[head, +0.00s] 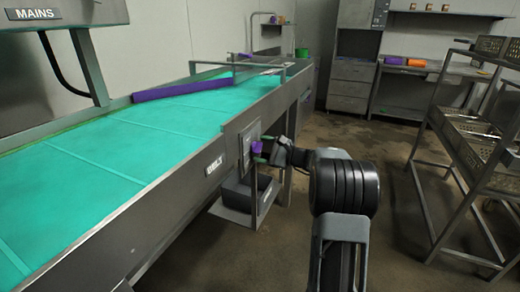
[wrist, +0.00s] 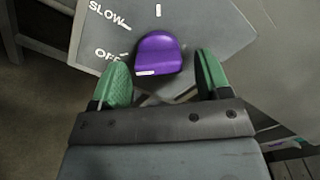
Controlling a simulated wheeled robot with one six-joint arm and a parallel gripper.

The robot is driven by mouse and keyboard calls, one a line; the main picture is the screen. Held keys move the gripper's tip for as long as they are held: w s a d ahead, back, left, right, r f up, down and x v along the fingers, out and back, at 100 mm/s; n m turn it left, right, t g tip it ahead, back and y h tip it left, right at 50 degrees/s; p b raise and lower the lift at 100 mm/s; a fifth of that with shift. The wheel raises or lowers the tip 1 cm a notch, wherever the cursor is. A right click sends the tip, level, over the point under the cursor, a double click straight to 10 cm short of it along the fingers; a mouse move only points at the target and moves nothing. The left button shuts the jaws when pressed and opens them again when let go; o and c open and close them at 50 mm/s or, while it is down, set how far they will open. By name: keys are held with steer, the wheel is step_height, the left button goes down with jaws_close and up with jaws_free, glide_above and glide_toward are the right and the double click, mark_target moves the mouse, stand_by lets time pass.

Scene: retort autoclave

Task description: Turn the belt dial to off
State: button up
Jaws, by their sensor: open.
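The purple belt dial (head: 256,147) sits on a grey panel on the side of the conveyor, right of the BELT label (head: 214,165). In the wrist view the dial (wrist: 158,50) shows a short white mark on its lower edge. SLOW (wrist: 106,14) and OFF (wrist: 107,54) are printed to its left, with a further tick above it. In the head view my gripper (head: 263,149) is at the panel.
The conveyor with its green belt (head: 110,150) runs along the left, carrying a purple guide bar (head: 180,90). A grey bin (head: 240,190) is on a shelf below the panel. A rack with perforated trays (head: 470,140) stands at right. Open floor lies between.

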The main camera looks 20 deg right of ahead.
steer(key=p+v, duration=0.1)
steer(key=v, duration=1.1)
steer(key=shift+s+d, duration=0.15)
steer(key=shift+s, duration=0.05)
step_height(320, 180, down, 7)
steer(key=s+a+g+h, duration=0.1)
steer(key=s+g+h, duration=0.1)
steer(key=g, duration=0.1)
steer(key=s+a+r+n+g+h+p, duration=0.2)
steer(key=s+a+n+g+h+p, duration=0.2)
steer(key=s+a+n+g+p, duration=0.45)
steer(key=s+a+r+n+t+h+p, duration=0.1)
steer(key=s+a+r+n+h+p, duration=0.2)
steer(key=s+a+r+n+p, duration=0.2)
steer(key=s+a+r+n+t+h+p, duration=0.1)
steer(key=s+a+r+n+h+p, duration=0.2)
steer(key=r, duration=0.9)
steer(key=s+a+n+p, duration=0.2)
steer(key=a+p, duration=0.1)
steer(key=a, duration=0.1)
steer(key=shift+a+r, duration=0.2)
steer(key=shift+r, duration=0.05)
